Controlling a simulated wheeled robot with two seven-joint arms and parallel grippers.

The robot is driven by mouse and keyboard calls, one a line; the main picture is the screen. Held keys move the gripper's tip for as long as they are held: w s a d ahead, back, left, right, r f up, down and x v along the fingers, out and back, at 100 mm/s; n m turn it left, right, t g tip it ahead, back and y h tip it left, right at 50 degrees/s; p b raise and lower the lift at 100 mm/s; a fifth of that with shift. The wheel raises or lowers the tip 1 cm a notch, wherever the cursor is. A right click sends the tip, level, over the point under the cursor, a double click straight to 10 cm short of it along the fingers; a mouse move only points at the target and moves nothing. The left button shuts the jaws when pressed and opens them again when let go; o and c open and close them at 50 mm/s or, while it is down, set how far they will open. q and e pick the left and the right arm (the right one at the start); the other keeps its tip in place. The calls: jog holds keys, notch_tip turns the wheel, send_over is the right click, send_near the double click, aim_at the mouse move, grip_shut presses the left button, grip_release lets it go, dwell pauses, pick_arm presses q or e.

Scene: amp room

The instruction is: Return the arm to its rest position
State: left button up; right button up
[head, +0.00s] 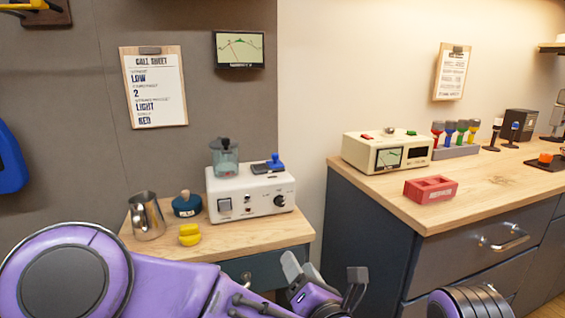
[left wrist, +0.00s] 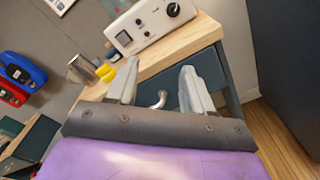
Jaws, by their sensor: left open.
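My left arm is purple and crosses the lower left of the head view. My left gripper (head: 325,280) is low in front of the small wooden table (head: 285,233), near the table's right end. Its two grey fingers are apart, with nothing between them. In the left wrist view the left gripper (left wrist: 155,92) is also open and empty, with a drawer handle (left wrist: 157,100) on the table's front visible beyond the fingers. My right gripper does not show clearly in either view.
On the small table stand a white device (head: 250,195), a metal jug (head: 146,216), a teal lidded pot (head: 187,204) and a yellow object (head: 189,235). At right, a dark cabinet (head: 375,235) carries a cream meter box (head: 387,150) and a red block (head: 430,189).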

pick_arm(q)
jog(key=s+a+f+m+g+h+p, duration=0.25)
jog(key=a+f+m, duration=0.25)
jog(key=f+m, duration=0.55)
jog(key=s+a+f+m+g+h+p, duration=0.15)
jog(key=a+f+m+h, duration=0.3)
jog(key=f+m, duration=0.6)
jog(key=s+a+f+m+g+y+p, duration=0.1)
jog(key=s+a+f+g, duration=0.3)
jog(key=s+a, duration=0.8)
jog(key=s+a+f+m+g+y+p, duration=0.2)
jog(key=s+a+f+g+y+p, duration=0.2)
jog(key=s+a, duration=0.8)
notch_tip(320, 180, down, 2)
jog(key=shift+s+a+f+g, duration=0.1)
jog(key=shift+s+a+g, duration=0.05)
jog(key=shift+s+g, duration=0.65)
jog(key=shift+w, duration=0.1)
